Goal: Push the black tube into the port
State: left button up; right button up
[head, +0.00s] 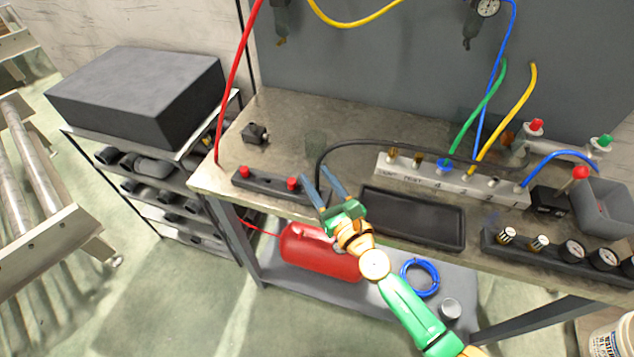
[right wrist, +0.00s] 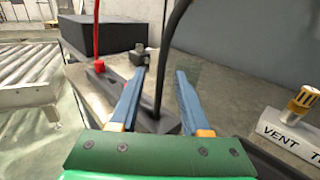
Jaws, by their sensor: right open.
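The black tube (head: 372,142) arcs over the bench from behind the pale manifold block. Its left end drops toward a dark bar with red knobs. My right gripper (head: 315,171) is open at this hanging end. In the right wrist view the tube (right wrist: 161,80) passes between the two blue fingers, with gaps visible on both sides. The manifold block (head: 420,181) bears a row of ports, with lettering including VENT; it also shows in the right wrist view (right wrist: 290,140). Which port the task means I cannot tell. My left gripper is not in view.
The dark bar with red knobs (head: 268,187) lies under the fingers. A black tray (head: 412,217) sits right of my gripper. Green (head: 478,108), yellow (head: 505,117) and blue tubes rise around the manifold. A small black block (head: 255,134) stands at the back left.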

jog(key=shift+w+a+f, duration=0.2)
jog(key=shift+w+a, duration=0.05)
jog(key=shift+w, duration=0.15)
jog(key=shift+s+d+r, duration=0.1)
jog(key=shift+s, duration=0.05)
grip_shut()
